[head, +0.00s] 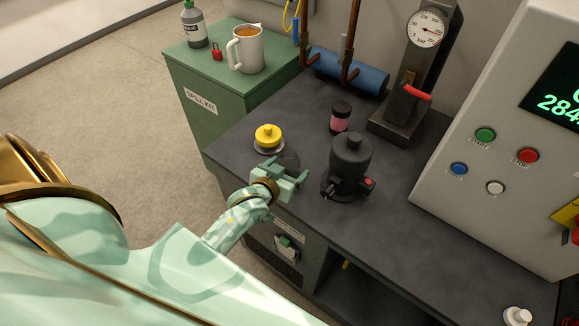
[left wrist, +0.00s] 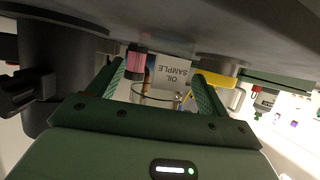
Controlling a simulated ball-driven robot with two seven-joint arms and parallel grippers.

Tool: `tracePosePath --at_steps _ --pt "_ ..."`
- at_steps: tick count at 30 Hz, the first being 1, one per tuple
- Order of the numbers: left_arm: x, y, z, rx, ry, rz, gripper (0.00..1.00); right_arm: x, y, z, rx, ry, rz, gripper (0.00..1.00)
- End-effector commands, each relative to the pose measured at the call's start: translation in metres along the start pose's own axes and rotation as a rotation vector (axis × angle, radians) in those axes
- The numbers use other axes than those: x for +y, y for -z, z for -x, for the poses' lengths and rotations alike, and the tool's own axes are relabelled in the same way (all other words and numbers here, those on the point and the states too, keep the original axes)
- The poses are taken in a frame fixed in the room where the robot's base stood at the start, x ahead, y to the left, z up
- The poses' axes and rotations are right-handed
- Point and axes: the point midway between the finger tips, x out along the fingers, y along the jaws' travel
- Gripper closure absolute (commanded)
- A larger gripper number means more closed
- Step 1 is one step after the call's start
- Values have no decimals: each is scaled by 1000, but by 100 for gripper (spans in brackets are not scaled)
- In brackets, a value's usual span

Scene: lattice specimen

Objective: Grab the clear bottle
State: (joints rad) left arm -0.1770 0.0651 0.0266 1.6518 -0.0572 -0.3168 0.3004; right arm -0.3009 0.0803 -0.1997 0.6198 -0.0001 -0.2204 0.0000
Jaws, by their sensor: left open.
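The clear bottle (left wrist: 172,72) shows in the left wrist view, upside down in the picture, with a white label reading OIL SAMPLE and a round clear rim. It appears between the two green fingers of my left gripper (left wrist: 157,76), which is open; I cannot tell how far in front of the fingertips it is. In the head view my left gripper (head: 289,184) is over the near left part of the dark bench (head: 400,215). The bottle is hard to make out there, with only a faint dark round shape just beyond the fingers. My right gripper is not in view.
A black lidded vessel (head: 350,165) stands close right of my left gripper. A yellow-topped knob (head: 267,137) is beyond it to the left. A pink-labelled jar (head: 341,117) stands behind. A green cabinet (head: 210,85) holds a mug (head: 248,52). The bench's front right is mostly clear.

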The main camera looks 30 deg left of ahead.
Motion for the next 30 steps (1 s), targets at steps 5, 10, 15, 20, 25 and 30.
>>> tracePosePath --at_steps 5,10,15,20,25,30 --pt "1 -2 -24 0 -1 0 21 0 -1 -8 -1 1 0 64" --pt "1 -1 -26 0 -1 1 21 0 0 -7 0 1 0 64" --pt "1 -1 -26 0 -1 1 46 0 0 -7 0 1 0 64" --pt "1 -1 -26 0 -1 1 69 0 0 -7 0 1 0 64" --pt "1 -1 -26 0 -1 1 69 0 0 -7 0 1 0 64" --pt "1 16 -19 3 -1 2 69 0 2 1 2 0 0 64"
